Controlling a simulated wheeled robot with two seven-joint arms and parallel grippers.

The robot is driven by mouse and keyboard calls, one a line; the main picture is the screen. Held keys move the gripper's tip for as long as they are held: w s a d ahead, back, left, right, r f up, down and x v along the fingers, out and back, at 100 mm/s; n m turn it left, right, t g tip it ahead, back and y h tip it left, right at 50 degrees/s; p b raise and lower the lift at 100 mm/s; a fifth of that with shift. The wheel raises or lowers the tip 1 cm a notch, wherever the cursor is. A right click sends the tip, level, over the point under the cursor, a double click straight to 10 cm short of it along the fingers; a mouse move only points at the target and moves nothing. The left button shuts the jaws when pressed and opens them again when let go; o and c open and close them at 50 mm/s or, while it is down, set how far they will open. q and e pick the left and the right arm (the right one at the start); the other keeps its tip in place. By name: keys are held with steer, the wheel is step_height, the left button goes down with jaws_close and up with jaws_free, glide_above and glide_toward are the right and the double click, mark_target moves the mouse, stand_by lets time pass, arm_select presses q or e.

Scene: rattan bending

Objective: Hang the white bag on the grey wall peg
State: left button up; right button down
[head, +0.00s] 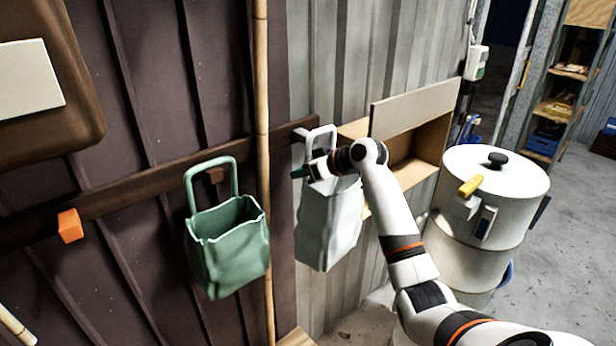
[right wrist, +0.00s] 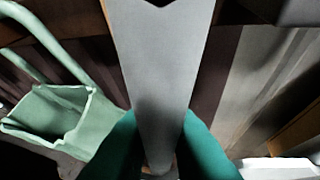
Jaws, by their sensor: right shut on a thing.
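The white bag (head: 328,228) hangs upright in front of the grey corrugated wall, with its handle loop at the top. My right gripper (head: 308,171) is shut on the bag's handle. In the right wrist view, the pale handle (right wrist: 160,75) runs between the green fingertips (right wrist: 160,150). The top of the handle loop is close to the right end of the brown wall rail (head: 150,182). My left gripper is not in view.
A green bag (head: 229,245) hangs on a brown peg (head: 216,175) to the left, beyond a bamboo pole (head: 262,100). An orange peg (head: 70,226) is farther left and empty. A wooden box (head: 425,150) and a white drum (head: 490,215) stand to the right.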

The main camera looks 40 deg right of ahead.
steer(key=w+f+b, duration=0.2)
steer(key=w, duration=0.4)
steer(key=shift+a, duration=0.2)
stand_by(0.4)
stand_by(0.4)
steer(key=c, duration=1.3)
jaws_free()
steer(key=shift+r, duration=0.1)
